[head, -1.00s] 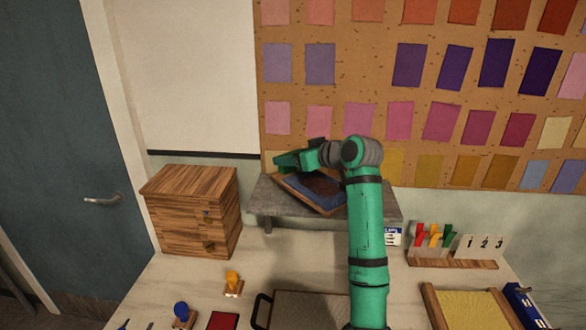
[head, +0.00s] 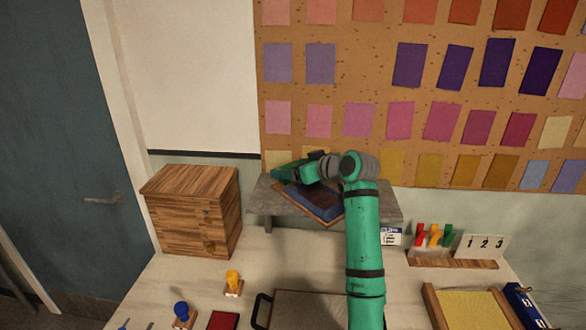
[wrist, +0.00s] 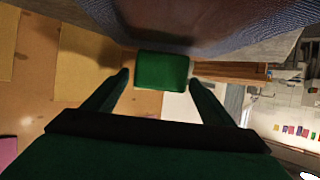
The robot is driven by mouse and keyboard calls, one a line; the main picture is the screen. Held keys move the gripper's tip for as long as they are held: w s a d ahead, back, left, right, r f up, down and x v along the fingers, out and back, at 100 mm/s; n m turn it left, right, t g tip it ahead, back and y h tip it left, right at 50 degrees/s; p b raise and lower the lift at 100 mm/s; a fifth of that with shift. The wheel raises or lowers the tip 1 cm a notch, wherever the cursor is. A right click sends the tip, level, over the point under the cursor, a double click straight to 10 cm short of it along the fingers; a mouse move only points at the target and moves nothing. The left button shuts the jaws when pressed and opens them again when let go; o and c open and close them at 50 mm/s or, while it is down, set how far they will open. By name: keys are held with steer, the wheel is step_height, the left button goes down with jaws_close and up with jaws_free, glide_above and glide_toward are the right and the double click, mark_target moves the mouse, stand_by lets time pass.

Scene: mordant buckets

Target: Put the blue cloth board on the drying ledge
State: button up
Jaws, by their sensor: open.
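The blue cloth board (head: 322,203), a blue panel with a wooden frame, is at the grey drying ledge (head: 376,208) in the head view. It lies askew, with a front corner at or past the ledge's front edge; whether it rests fully on the ledge cannot be told. My green gripper (head: 297,172) is at its rear left and hides part of it. In the wrist view, my open fingers (wrist: 158,78) stand on either side of a green block (wrist: 162,72), with the blue cloth (wrist: 195,18) above; whether they touch the block is unclear.
A wooden drawer box (head: 192,212) stands left of the ledge. A colour-sample corkboard (head: 375,95) is on the wall behind. A peg rack (head: 450,258) stands right, and a yellow-cloth frame (head: 475,308) is at front right. Bare tabletop shows left of centre.

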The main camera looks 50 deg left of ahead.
steer(key=v, duration=1.2)
